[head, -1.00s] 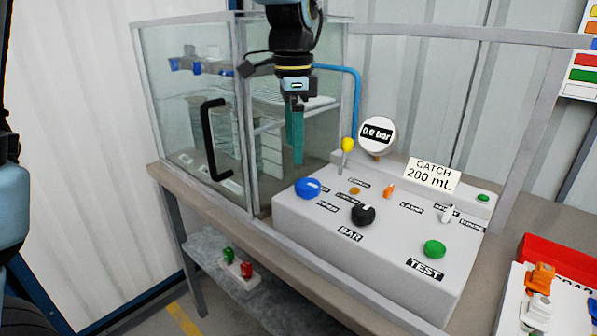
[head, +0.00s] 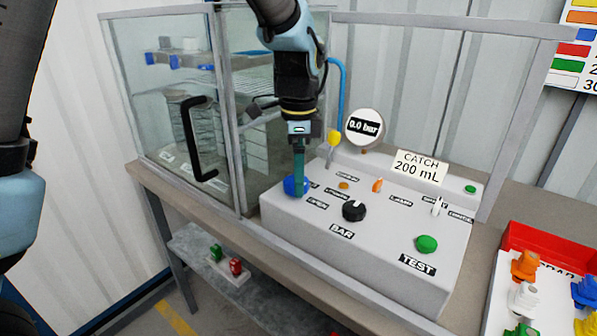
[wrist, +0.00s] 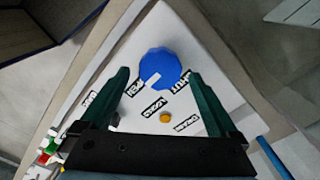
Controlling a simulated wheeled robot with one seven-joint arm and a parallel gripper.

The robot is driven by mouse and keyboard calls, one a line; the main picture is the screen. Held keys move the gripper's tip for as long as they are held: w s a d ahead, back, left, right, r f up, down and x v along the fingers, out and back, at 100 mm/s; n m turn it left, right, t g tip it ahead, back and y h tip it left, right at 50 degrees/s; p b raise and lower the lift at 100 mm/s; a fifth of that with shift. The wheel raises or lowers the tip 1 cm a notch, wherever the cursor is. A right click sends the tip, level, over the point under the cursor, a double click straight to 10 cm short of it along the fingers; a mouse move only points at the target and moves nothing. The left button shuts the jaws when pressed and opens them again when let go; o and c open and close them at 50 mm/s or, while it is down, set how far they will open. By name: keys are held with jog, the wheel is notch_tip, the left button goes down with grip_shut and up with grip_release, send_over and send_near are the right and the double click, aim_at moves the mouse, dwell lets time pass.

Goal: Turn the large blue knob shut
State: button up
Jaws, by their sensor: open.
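The large blue knob (head: 289,187) is on the left end of the top of the pale grey control box (head: 330,262). In the wrist view the knob (wrist: 159,63) is a many-sided blue disc with a white mark at its lower-left edge. My gripper (head: 298,180) points down at the knob from above, and its teal fingers hide part of it. In the wrist view my gripper (wrist: 156,74) is open, with one finger on each side of the knob. The fingers look apart from it; I cannot tell how far down they reach.
A black knob (head: 354,211), an orange switch (head: 377,185) and a green button (head: 427,244) share the box top. A yellow-tipped lever (head: 333,138) and a 0.0 bar gauge (head: 364,127) stand close behind my gripper. A glass cabinet with a black handle (head: 190,140) is at left.

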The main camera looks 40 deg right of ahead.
jog(key=shift+f, duration=0.35)
jog(key=shift+c, duration=0.3)
jog(key=c, duration=1.3)
